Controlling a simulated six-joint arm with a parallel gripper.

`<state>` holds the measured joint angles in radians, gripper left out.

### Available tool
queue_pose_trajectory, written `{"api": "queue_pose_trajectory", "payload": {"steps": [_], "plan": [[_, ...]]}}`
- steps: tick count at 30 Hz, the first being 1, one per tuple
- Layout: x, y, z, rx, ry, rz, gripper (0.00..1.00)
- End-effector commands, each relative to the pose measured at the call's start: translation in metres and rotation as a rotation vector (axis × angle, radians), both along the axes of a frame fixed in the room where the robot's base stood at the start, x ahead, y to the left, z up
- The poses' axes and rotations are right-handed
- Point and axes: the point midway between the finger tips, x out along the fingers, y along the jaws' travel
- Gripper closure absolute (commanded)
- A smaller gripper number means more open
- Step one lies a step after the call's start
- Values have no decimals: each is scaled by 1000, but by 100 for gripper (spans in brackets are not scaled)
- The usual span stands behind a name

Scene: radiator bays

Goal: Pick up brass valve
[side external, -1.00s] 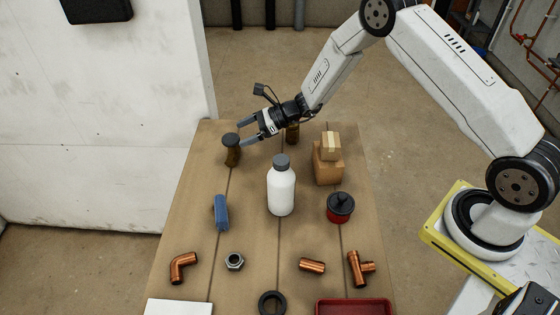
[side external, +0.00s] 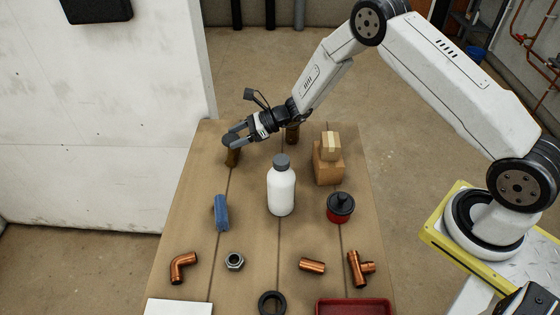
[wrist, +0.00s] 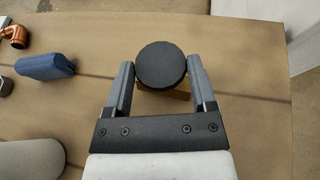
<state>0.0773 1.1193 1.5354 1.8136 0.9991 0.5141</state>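The thing that looks like the brass valve (side external: 233,157) stands upright at the far left of the table, with a brassy brown body and a dark round top. In the wrist view, its dark round top (wrist: 161,65) sits between my fingertips, with a little of the brassy body showing below it. My gripper (side external: 232,138) reaches around it near its top; it also shows in the wrist view (wrist: 161,72). The fingers are spread, one on each side, very close to the top's edges. I cannot tell whether they touch. Most of the body is hidden in the wrist view.
A brown item (side external: 292,134) stands just right of my gripper. A white bottle (side external: 281,190) is in front, with stacked cardboard boxes (side external: 328,165) to its right. A blue item (side external: 221,212) lies nearer the camera. Copper fittings and a red tray (side external: 353,306) are further forward.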

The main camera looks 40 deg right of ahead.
Motion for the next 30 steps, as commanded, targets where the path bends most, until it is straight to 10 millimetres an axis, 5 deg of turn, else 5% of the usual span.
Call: {"api": "queue_pose_trajectory", "payload": {"steps": [1,3,4,19,30], "plan": [[0,0,0,0,0,0,76],[0,0,0,0,0,0,98],[0,0,0,0,0,0,100],[1,0,10,1,-4,0,100],[1,0,52,2,-6,1,100]]}}
